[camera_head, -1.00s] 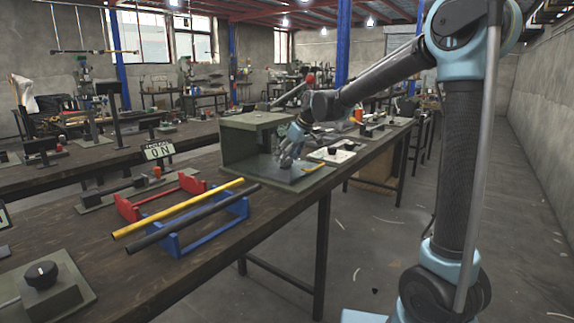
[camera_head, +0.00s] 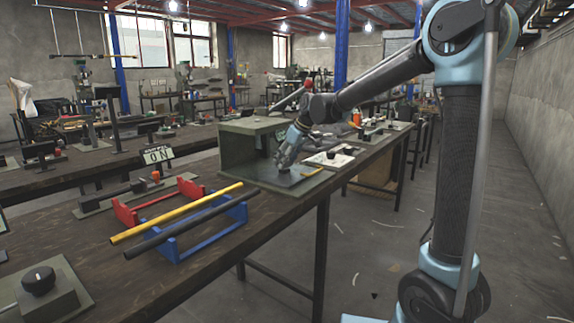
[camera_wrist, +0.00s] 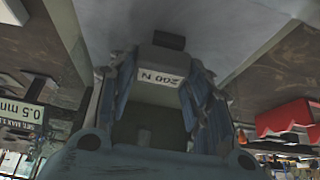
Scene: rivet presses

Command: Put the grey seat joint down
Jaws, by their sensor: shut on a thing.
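My gripper (camera_head: 281,166) is at the mat in front of the open grey-green box, pointing down. In the wrist view its two blue-grey fingers (camera_wrist: 158,92) stand on either side of a grey block with a dark top and a white "200 N" label. That block, the grey seat joint (camera_wrist: 160,60), is held between them. In the head view the fingers largely hide it, and I cannot tell whether it touches the mat. The dark grey mat (camera_head: 295,180) lies under the gripper.
The grey-green box (camera_head: 234,150) stands open close to the gripper's left. A yellow strip (camera_head: 313,172) lies at the mat's right. A white tray (camera_head: 328,158) is behind. Yellow (camera_head: 180,212) and black (camera_head: 195,222) bars lie across red and blue racks in front.

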